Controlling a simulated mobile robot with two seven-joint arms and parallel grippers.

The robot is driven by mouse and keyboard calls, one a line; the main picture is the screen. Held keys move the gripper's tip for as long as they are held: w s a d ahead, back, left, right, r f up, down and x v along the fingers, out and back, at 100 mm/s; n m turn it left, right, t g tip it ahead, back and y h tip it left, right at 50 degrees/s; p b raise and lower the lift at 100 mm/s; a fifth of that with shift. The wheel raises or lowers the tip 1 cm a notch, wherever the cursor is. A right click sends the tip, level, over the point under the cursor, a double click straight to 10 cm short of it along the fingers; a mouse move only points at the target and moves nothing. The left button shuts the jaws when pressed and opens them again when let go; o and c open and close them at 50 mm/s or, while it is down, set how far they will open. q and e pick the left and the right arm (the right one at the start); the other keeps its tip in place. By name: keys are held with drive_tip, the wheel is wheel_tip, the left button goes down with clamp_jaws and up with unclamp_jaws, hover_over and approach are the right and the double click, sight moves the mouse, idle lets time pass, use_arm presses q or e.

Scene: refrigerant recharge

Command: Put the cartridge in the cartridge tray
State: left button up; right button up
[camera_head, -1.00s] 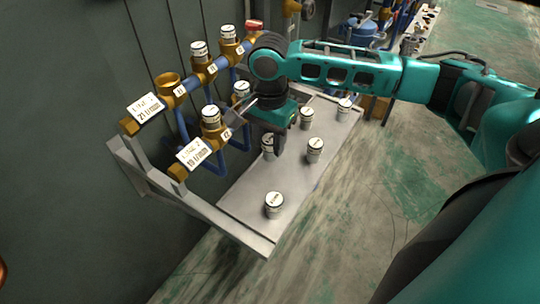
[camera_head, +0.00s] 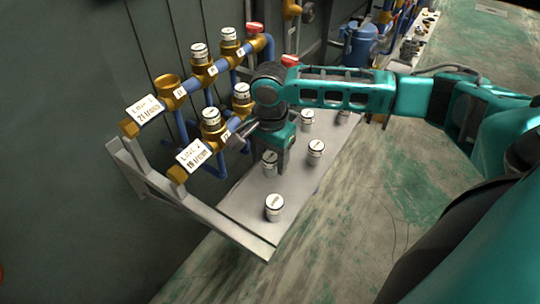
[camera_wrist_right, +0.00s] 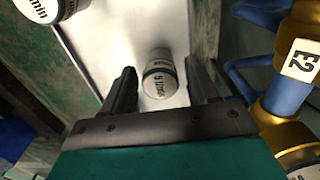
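The cartridges are short white cylinders with dark bands. Several stand on the grey metal tray (camera_head: 245,216) beside the pipes. My right gripper (camera_wrist_right: 163,82) points down over the tray, open. In the right wrist view a cartridge marked "5 l/min" (camera_wrist_right: 158,76) stands between its fingers, with a gap on each side. It appears to be the cartridge (camera_head: 270,161) beside the gripper in the head view. Other tray cartridges stand at the front (camera_head: 274,206) and to the right (camera_head: 315,150). My left gripper is not in view.
Brass valves on blue pipes line the wall at left, several capped by similar cartridges (camera_head: 211,118). One brass socket (camera_head: 168,85) is open at its top. A red knob (camera_head: 255,28) is behind. Concrete floor (camera_head: 350,240) lies clear in front.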

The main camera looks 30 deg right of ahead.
drive_tip(key=shift+o, duration=0.4)
wheel_tip(320, 180, up, 12)
drive_tip(key=p, duration=0.2)
drive_tip(key=shift+r, duration=0.15)
wheel_tip(320, 180, up, 7)
drive_tip(key=p, duration=0.2)
hover_over(270, 156)
idle(0.5)
drive_tip(key=shift+s, duration=0.1)
idle(0.4)
